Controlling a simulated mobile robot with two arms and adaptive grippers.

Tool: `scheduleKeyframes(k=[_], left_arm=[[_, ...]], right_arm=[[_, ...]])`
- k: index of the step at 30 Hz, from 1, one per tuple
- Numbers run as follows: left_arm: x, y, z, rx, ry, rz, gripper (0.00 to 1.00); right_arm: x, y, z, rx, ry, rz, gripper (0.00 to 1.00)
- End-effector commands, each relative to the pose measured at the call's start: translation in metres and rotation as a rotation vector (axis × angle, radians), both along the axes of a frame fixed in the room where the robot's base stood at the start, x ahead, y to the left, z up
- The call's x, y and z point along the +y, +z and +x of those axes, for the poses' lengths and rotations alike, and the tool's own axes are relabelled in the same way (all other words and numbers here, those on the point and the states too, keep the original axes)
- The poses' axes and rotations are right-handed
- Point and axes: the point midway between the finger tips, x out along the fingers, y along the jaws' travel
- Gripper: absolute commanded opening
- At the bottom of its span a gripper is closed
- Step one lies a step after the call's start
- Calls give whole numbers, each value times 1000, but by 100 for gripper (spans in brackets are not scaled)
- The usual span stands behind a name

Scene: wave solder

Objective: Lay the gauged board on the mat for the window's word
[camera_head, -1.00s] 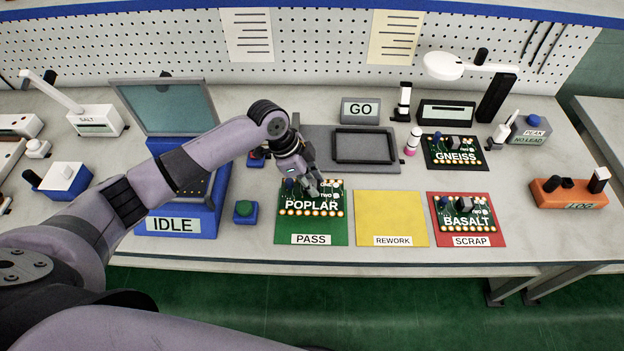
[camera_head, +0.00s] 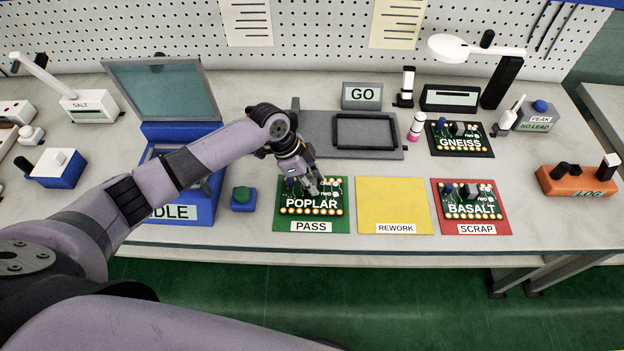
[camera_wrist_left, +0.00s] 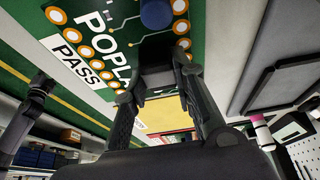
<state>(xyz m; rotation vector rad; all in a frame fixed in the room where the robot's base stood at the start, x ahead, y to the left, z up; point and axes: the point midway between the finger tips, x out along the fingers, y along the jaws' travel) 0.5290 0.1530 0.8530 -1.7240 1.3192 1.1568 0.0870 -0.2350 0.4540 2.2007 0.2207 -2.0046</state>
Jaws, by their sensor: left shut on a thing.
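The green circuit board marked POPLAR (camera_head: 312,207) is over the green PASS mat (camera_head: 285,222). Whether it rests flat on the mat or sits just above it, I cannot tell. My left gripper (camera_head: 312,186) is shut on a dark part at the board's far edge. In the left wrist view the two fingers (camera_wrist_left: 165,92) close at the edge of the POPLAR board (camera_wrist_left: 105,45), near a blue round part. The small grey window (camera_head: 362,95) behind reads GO.
The yellow REWORK mat (camera_head: 394,205) is empty. The BASALT board (camera_head: 470,201) lies on the red SCRAP mat (camera_head: 500,226). The GNEISS board (camera_head: 459,138) lies behind it. A grey fixture with a black frame (camera_head: 366,131) stands behind the mats. A green button (camera_head: 243,197) is left of the PASS mat.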

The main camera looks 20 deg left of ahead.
Motion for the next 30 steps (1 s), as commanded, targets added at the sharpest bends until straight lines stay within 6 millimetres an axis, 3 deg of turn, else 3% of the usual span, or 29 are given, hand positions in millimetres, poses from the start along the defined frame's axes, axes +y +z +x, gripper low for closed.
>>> scheduleKeyframes(k=[23,24,30], left_arm=[[0,-10,0,-1,-1,-1,0],[0,-10,0,-1,-1,-1,25],[0,-9,0,-1,-1,-1,39]], right_arm=[[0,-6,0,1,0,0,40],[0,-6,0,1,0,0,40],[0,-6,0,1,0,0,40]])
